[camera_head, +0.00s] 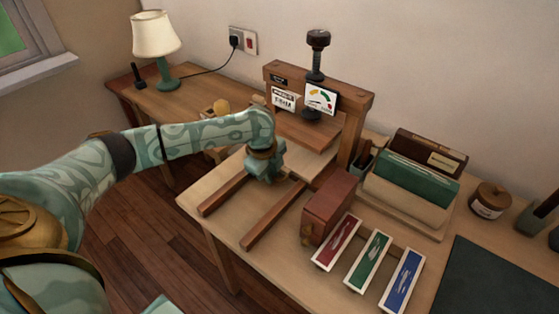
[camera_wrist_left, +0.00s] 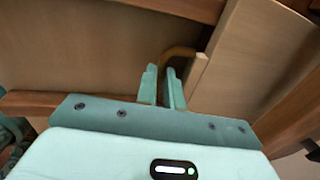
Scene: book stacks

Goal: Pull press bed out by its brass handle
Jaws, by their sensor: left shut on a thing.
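The wooden press (camera_head: 350,112) stands on the table, with a black screw on top and two brown rails (camera_head: 273,215) running out in front. My left gripper (camera_head: 265,168) is between the rails, in front of the press opening. In the left wrist view my left gripper (camera_wrist_left: 162,82) is shut on the curved brass handle (camera_wrist_left: 180,51), whose upper bend shows beyond the fingers. A pale wooden board, seemingly the press bed (camera_wrist_left: 240,65), lies by the handle. In the head view my gripper and arm hide the handle. My right gripper is not in view.
A red box (camera_head: 328,205) stands just right of the rails. Three trays, red, green (camera_head: 367,260) and blue, lie nearer the front. A rack of books (camera_head: 415,180) stands behind. The tabletop between the rails looks clear.

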